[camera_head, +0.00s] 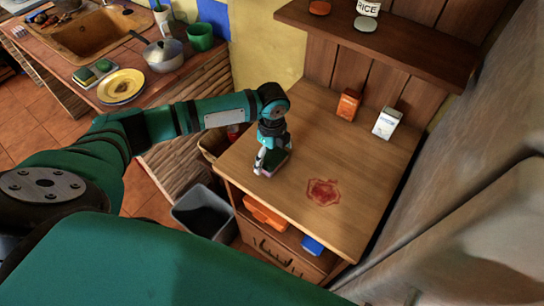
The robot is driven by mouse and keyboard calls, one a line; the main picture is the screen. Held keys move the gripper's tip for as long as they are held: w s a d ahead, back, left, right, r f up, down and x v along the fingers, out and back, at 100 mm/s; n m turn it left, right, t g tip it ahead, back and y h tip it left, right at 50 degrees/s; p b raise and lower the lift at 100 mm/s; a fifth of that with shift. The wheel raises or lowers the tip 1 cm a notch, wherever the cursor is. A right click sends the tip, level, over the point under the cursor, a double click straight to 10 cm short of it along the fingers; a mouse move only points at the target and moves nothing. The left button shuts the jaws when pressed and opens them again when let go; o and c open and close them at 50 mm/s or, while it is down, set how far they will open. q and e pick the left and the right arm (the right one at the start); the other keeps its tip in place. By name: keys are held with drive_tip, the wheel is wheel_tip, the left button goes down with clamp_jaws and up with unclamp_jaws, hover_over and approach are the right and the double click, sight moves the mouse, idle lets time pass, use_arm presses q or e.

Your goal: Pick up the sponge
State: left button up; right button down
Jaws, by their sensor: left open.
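A sponge (279,159) with a dark green top and a pinkish lower edge lies on the wooden cabinet top (300,135). My left gripper (268,166) points down at the sponge with its fingers open around or beside it; I cannot tell whether they touch it. The gripper covers part of the sponge. My right gripper is not in view.
A red stain (323,192) marks the cabinet top. An orange box (348,104) and a white carton (387,123) stand at its back, under a shelf (390,35). A grey bin (203,212) stands below.

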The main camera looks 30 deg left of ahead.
use_arm(q)
drive_tip(key=shift+f, duration=0.7)
drive_tip(key=c, duration=0.7)
drive_tip(key=shift+r, duration=0.1)
drive_tip(key=shift+r+b, duration=0.3)
drive_tip(key=shift+r, duration=0.2)
wheel_tip(320, 180, up, 2)
drive_tip(key=shift+r+b, duration=0.15)
drive_tip(key=shift+b, duration=0.3)
drive_tip(key=s+d+b, duration=0.1)
drive_tip(key=s+d, duration=0.2)
drive_tip(key=s, duration=0.1)
drive_tip(key=s+d+r+b, duration=0.1)
drive_tip(key=s+d, duration=0.3)
drive_tip(key=s+d+b, duration=0.1)
drive_tip(key=s+d, duration=0.2)
drive_tip(key=s, duration=0.1)
drive_tip(key=shift+d+r, duration=0.25)
drive_tip(key=shift+r, duration=0.05)
